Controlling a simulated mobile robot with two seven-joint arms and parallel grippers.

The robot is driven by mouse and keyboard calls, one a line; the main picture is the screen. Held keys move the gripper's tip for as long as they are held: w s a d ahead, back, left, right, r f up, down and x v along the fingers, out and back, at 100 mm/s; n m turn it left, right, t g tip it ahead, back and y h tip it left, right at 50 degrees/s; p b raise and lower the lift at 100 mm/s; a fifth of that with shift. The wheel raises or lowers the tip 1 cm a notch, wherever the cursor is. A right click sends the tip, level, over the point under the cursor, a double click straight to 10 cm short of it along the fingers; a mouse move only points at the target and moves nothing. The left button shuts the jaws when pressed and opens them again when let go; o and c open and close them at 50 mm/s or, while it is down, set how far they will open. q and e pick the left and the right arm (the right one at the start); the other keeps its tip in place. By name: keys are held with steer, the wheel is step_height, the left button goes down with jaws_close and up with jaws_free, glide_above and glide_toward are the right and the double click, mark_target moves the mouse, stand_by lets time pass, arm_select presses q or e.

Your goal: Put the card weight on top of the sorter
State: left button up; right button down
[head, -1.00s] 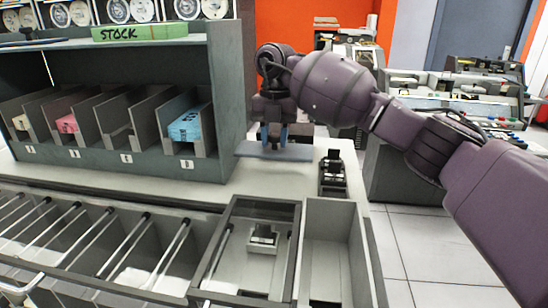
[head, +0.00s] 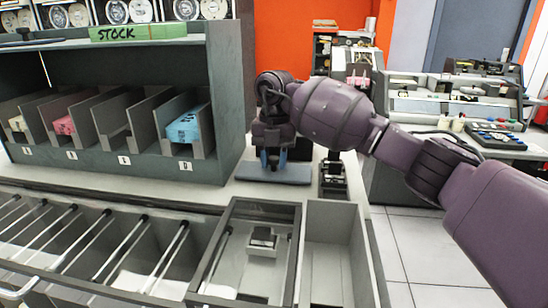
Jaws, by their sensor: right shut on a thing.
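My right gripper (head: 272,160) is shut on a flat blue-grey plate (head: 290,175), which I take to be the card weight. The plate is level, over the pale counter just right of the rack with lettered slots. I cannot tell whether it touches the counter. The fingers hide its upper middle. The dark grey-green rack (head: 110,170), apparently the sorter, stands on the left with its flat top (head: 60,44) above the slots. My left gripper is not in view.
A small black device (head: 333,180) stands right of the plate. In front are rod-divided bins (head: 90,245) and a tray holding a grey block (head: 263,238).

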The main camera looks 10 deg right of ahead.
steer(key=shift+f, duration=0.25)
steer(key=c, duration=0.8)
jaws_free()
steer(key=shift+s+f, duration=0.1)
steer(key=shift+f, duration=0.05)
step_height(320, 180, up, 13)
steer(key=w+p, duration=0.1)
steer(key=shift+w+d+r, duration=0.2)
steer(key=shift+w+d, duration=0.05)
